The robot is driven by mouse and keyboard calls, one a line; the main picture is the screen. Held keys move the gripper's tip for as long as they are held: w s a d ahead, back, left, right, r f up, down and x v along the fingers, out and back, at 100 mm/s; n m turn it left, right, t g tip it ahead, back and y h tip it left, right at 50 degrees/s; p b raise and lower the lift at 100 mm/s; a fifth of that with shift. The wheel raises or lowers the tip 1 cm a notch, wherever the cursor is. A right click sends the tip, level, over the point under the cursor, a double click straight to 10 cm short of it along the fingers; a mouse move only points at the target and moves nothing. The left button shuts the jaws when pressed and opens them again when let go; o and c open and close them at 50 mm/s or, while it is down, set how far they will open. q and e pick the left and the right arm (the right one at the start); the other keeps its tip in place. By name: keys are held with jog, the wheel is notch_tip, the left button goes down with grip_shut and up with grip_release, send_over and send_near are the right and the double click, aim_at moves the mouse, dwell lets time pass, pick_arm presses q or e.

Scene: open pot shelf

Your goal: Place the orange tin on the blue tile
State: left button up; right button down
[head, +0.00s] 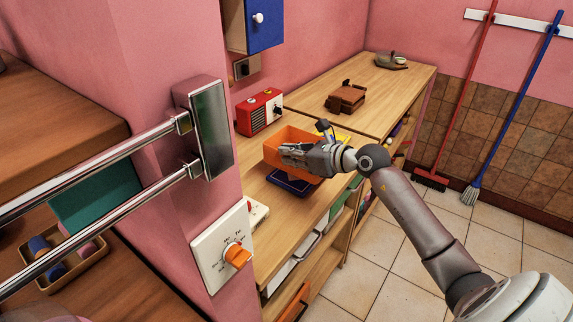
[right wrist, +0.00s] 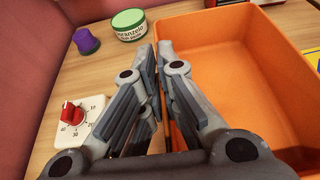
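The orange tin (head: 285,137), an open rectangular box, is over the dark blue tile (head: 291,186) on the wooden shelf top. The tile shows below the tin's front edge; I cannot tell whether the tin touches it. My right gripper (head: 287,150) is at the tin's near side. In the right wrist view its fingers (right wrist: 154,50) are close together at the left wall of the tin (right wrist: 250,75), one on either side, pinching that wall. The tin looks empty in that view. The tile is hidden there. My left gripper is not in view.
A red radio (head: 260,111) stands behind the tin, and a yellow item (head: 342,138) to its right. A white timer (right wrist: 75,118), a green-lidded tub (right wrist: 128,24) and a purple object (right wrist: 86,41) are nearby. A metal rail (head: 100,150) and wall switch (head: 222,247) are at left.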

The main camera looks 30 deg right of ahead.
aim_at(274, 165)
jog(key=shift+w+a+f, duration=0.15)
jog(key=shift+w+f, duration=0.05)
jog(key=f, duration=0.3)
jog(key=shift+w+a+f, duration=0.15)
jog(key=shift+w+a, duration=0.05)
jog(key=shift+a, duration=0.05)
jog(key=shift+d+f, duration=0.1)
jog(key=shift+f, duration=0.15)
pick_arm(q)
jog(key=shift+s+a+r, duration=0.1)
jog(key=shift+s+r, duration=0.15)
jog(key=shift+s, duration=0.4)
pick_arm(e)
jog(key=shift+f, duration=0.15)
jog(key=c, duration=1.6)
grip_release()
jog(key=shift+c, duration=0.2)
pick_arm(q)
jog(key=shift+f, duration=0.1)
